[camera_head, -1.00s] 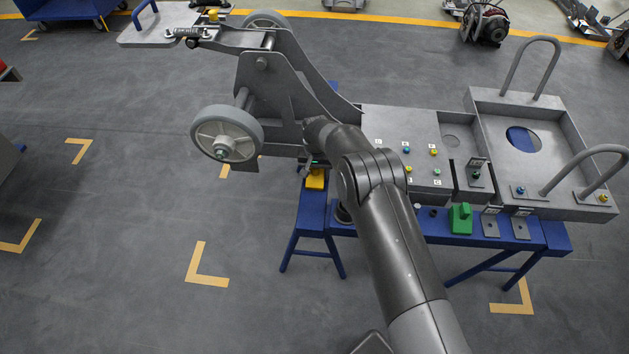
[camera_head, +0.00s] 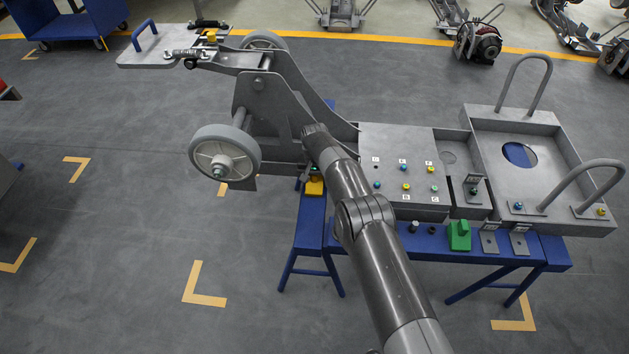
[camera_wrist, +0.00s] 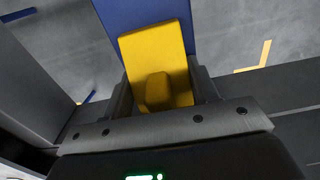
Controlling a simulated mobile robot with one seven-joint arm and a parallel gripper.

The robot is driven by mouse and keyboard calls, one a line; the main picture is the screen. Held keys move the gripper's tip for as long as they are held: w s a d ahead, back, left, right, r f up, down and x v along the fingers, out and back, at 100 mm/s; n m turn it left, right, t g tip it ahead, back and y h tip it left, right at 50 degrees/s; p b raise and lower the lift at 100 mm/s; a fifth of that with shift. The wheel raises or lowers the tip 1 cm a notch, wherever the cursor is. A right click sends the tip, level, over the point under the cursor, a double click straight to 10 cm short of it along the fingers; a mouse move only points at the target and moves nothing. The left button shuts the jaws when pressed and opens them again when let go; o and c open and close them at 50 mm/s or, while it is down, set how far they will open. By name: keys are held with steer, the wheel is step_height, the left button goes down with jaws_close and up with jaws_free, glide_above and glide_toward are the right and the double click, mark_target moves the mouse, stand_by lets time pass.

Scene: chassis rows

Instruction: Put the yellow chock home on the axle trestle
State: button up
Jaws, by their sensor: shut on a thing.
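The yellow chock (camera_head: 315,187) is at the blue axle trestle (camera_head: 309,225), over its top bar near the chassis. In the wrist view the chock (camera_wrist: 155,50) sits between the two fingers of my gripper (camera_wrist: 160,88), and the blue trestle bar (camera_wrist: 113,14) shows behind it. My gripper is shut on the chock. In the head view my arm hides most of my gripper. I cannot tell whether the chock touches the trestle.
The grey chassis with its wheel (camera_head: 225,153) stands left of and above my gripper. A grey panel with coloured knobs (camera_head: 395,160) lies to the right. A green block (camera_head: 459,236) stands on the blue bench (camera_head: 430,243). The floor in front is clear.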

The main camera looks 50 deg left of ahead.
steer(key=shift+w, duration=0.1)
steer(key=o, duration=1.2)
step_height(320, 180, up, 11)
steer(key=shift+f, duration=0.15)
